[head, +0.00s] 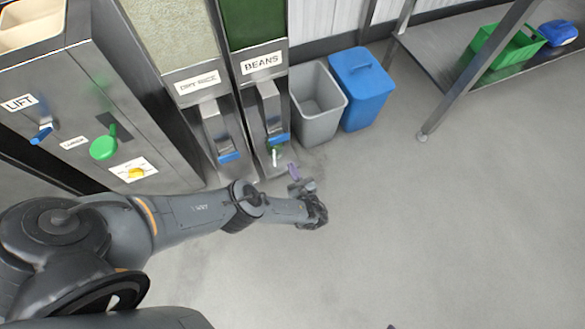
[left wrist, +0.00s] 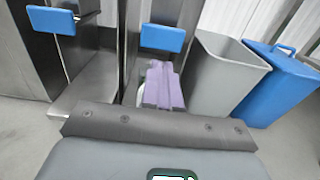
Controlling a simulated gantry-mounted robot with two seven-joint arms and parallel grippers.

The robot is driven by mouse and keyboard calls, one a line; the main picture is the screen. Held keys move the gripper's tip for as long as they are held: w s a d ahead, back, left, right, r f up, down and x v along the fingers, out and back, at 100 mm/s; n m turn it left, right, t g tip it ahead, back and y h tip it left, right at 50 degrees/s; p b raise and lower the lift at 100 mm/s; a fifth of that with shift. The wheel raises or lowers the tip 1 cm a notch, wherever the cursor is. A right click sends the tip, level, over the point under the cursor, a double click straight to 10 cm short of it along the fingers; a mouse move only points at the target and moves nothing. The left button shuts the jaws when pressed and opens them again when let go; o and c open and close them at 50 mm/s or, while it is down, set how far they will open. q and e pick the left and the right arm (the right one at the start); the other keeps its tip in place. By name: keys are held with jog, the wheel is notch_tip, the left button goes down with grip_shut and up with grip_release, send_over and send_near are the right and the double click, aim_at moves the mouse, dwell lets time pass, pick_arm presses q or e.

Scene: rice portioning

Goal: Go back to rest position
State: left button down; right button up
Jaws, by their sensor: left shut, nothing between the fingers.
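My left gripper (head: 294,172) is in front of the beans dispenser (head: 262,62), above the floor. Its purple fingers are shut and empty. In the left wrist view the shut fingers (left wrist: 162,86) lie together, below the blue dispenser lever (left wrist: 162,38). A small green and white item (head: 275,155) shows at the foot of the beans dispenser; I cannot tell what it is. My right gripper is not in view.
A second dispenser (head: 198,82) stands left of the beans one. A grey bin (head: 317,100) and a blue lidded bin (head: 363,90) stand to the right. A steel machine (head: 60,110) with levers is at left. A shelf (head: 430,62) holds a green crate (head: 507,48). The floor at right is clear.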

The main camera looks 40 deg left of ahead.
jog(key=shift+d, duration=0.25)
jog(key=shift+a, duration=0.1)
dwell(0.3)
